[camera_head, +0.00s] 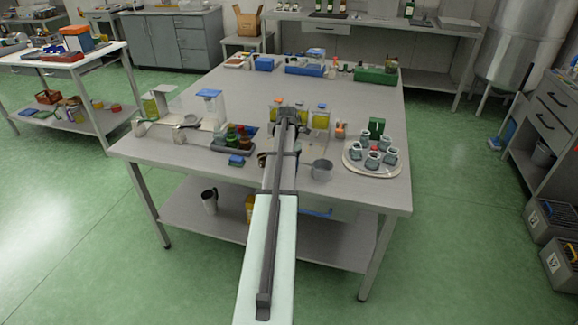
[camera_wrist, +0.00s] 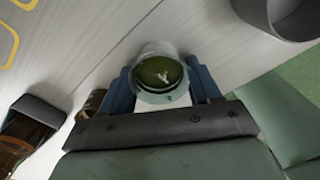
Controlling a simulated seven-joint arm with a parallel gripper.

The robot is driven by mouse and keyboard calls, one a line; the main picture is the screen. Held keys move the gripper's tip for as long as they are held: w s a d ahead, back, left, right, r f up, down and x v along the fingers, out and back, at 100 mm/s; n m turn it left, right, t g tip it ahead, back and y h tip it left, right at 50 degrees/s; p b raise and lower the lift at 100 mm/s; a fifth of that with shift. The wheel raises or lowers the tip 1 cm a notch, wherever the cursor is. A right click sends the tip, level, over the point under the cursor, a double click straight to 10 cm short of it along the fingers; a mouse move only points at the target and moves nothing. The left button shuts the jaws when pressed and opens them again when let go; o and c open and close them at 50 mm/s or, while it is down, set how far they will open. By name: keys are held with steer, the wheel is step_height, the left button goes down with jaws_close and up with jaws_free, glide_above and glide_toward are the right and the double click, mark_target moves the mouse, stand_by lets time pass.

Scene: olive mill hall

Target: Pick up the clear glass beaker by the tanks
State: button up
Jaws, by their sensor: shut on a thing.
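In the wrist view, a clear glass beaker (camera_wrist: 150,52) stands between the two blue fingers of my gripper (camera_wrist: 160,84). The fingers are shut on its sides. Its round mouth faces the camera, and its inside looks dark green with a small pale mark. I cannot tell whether the beaker is clear of the tabletop.
A grey pot (camera_head: 322,170) stands right of my arm. A round tray (camera_head: 352,165) with several jars is further right. A dark tray of bottles (camera_head: 222,143) is to the left. The table's middle (camera_head: 315,87) is clear.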

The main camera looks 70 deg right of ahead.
steer(key=shift+c, duration=1)
steer(key=shift+r, duration=0.2)
